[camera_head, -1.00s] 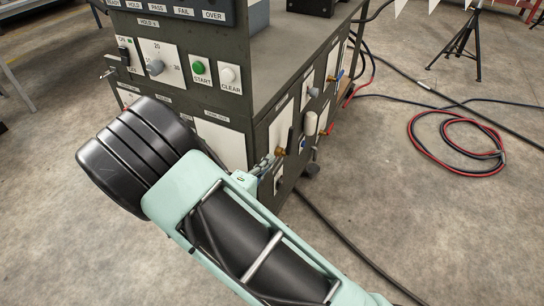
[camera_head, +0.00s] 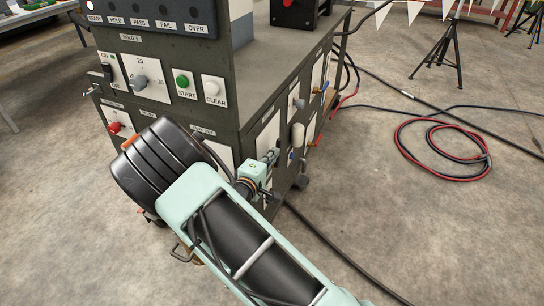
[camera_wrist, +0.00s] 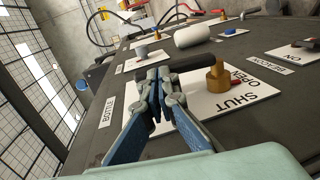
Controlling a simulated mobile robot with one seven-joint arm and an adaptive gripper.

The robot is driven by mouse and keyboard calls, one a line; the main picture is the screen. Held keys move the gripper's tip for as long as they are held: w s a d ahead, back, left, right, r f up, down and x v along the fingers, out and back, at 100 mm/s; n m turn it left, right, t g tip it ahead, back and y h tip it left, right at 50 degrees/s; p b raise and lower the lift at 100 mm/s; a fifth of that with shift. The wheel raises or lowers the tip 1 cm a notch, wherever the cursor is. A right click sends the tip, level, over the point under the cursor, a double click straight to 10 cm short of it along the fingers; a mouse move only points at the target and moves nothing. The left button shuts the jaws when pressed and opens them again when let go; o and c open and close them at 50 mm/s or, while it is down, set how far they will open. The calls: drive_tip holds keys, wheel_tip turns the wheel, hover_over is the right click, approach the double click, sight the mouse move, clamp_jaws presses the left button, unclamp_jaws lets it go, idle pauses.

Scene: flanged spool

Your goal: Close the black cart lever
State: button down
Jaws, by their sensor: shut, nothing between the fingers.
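The black lever (camera_wrist: 193,64) shows in the wrist view, reaching left from a brass valve body (camera_wrist: 217,77). The valve sits on a white plate (camera_wrist: 245,92) marked OPEN and SHUT. My gripper (camera_wrist: 155,82) is shut and empty, with its fingertips beside the lever's free end. I cannot tell whether they touch it. In the head view my gripper (camera_head: 272,158) is at the cart's side panel, partly behind my arm. The black lever cannot be clearly made out there.
The dark cart (camera_head: 262,75) carries other controls, including a white cylindrical handle (camera_wrist: 192,36), a green START button (camera_head: 181,80) and a red knob (camera_head: 114,127). Red and black cables (camera_head: 440,150) lie on the floor at right. Open concrete floor lies in front.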

drive_tip(key=shift+w+d+r+g+y+p, duration=0.25)
drive_tip(key=shift+w+g+p, duration=0.2)
drive_tip(key=shift+g+p, duration=0.25)
drive_tip(key=shift+a+f, duration=0.1)
drive_tip(key=shift+a, duration=0.05)
